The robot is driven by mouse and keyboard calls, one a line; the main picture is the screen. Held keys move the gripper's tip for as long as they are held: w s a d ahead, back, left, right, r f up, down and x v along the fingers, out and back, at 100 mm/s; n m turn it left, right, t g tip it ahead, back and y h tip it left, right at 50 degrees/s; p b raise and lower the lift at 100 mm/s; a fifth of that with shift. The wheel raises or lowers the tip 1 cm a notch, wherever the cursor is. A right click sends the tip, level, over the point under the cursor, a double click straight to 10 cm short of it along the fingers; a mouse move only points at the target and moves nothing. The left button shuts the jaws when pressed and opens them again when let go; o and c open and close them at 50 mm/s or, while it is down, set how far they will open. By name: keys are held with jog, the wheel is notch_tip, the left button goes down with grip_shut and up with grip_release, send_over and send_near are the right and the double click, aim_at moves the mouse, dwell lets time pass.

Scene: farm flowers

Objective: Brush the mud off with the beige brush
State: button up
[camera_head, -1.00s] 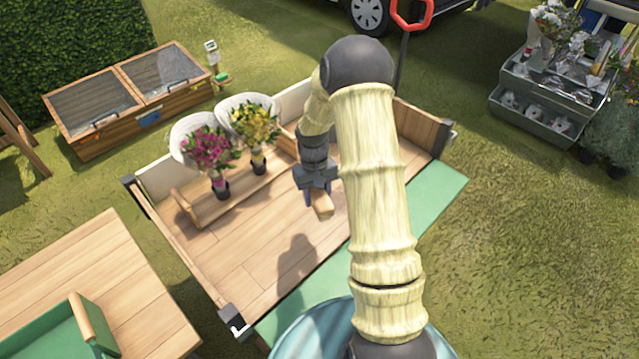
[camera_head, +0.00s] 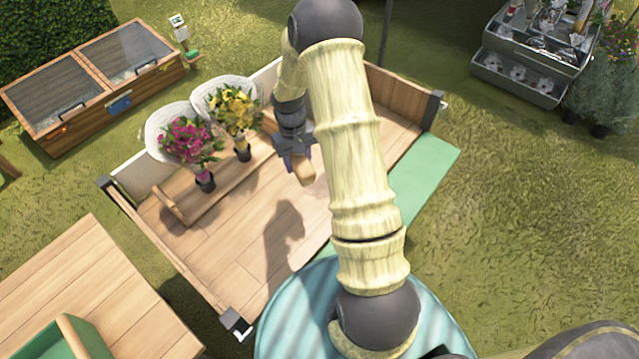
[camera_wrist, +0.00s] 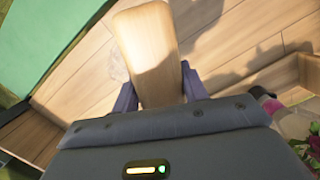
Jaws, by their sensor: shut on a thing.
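My gripper (camera_head: 295,160) is shut on a beige wooden block-like piece, which I take to be the beige brush (camera_head: 305,172). It hangs above the wooden cart bed. In the wrist view the brush (camera_wrist: 150,50) sticks out between the two dark fingers (camera_wrist: 157,95), its smooth wooden side facing the camera. Its bristles are not visible. I cannot make out any mud in either view.
The wooden cart bed (camera_head: 230,245) has low side walls. Pink flowers (camera_head: 190,142) and yellow flowers (camera_head: 236,113) stand at its left back. A green strip (camera_head: 425,180) runs along its right side. A wooden table (camera_head: 70,265) stands at lower left, a cold frame (camera_head: 95,80) at upper left.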

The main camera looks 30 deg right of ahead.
jog(key=s+d+f+n+p, duration=0.1)
jog(key=d+f+n+p, duration=0.1)
jog(key=f, duration=0.3)
jog(key=s+d+f+n+p, duration=0.2)
jog(key=f+n+p, duration=0.1)
jog(key=f, duration=0.2)
jog(key=shift+s+d+f+h, duration=0.15)
jog(key=shift+s+d+h, duration=0.1)
jog(key=shift+d+h, duration=0.15)
